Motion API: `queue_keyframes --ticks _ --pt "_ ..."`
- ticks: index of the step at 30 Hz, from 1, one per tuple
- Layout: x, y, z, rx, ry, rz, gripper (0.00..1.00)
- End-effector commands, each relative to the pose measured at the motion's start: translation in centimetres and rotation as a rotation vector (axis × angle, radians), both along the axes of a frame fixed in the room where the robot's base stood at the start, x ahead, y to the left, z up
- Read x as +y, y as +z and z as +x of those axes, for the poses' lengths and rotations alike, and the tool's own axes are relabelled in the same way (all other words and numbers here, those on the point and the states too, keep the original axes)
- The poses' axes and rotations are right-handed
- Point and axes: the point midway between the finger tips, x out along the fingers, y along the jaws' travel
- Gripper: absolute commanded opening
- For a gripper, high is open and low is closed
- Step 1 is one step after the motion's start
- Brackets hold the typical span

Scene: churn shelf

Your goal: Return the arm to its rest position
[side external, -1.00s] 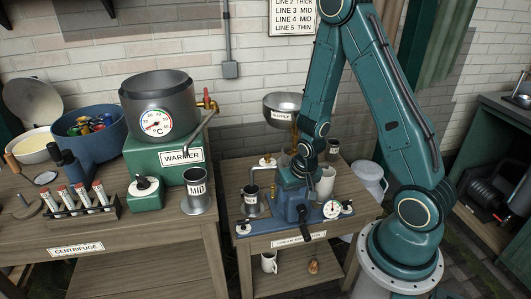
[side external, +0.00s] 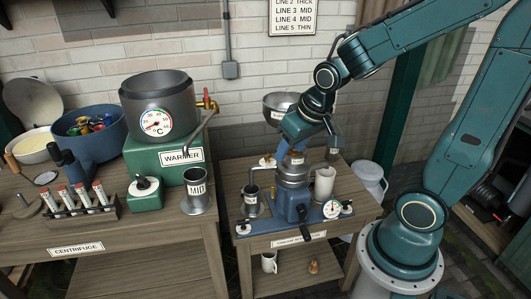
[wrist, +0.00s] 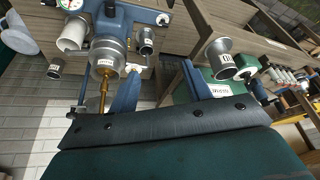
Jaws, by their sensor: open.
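My gripper (side external: 316,152) hangs from the raised arm above the bench with the blue cranked machine (side external: 290,205). Its two blue fingers are spread apart with nothing between them, as the wrist view also shows (wrist: 160,82). The gripper is above the machine's round metal top (side external: 293,170), and a gap seems to separate them. The arm's upper link slopes up to the right, out of the picture.
A steel bowl (side external: 281,103) is close behind my gripper, partly hidden by it. On the left bench stand a grey pot (side external: 158,100) on the green warmer (side external: 150,160), a MID can (side external: 197,192) and a tube rack (side external: 82,208). The space above the benches is largely clear.

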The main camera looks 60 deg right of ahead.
Motion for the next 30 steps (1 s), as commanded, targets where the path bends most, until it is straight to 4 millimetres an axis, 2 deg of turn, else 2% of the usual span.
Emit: queue_keyframes --ticks 1,6,15,22,30 --pt "0.4 1.1 -0.5 -0.014 0.02 -0.003 0.49" --pt "1.7 3.7 -2.5 -0.034 0.083 -0.011 0.49" --pt "3.6 7.6 -6.8 -0.07 0.196 -0.029 0.49" --pt "4.4 9.1 -9.6 -0.086 0.259 -0.041 0.49" --pt "4.6 9.5 -10.5 -0.088 0.279 -0.045 0.49"
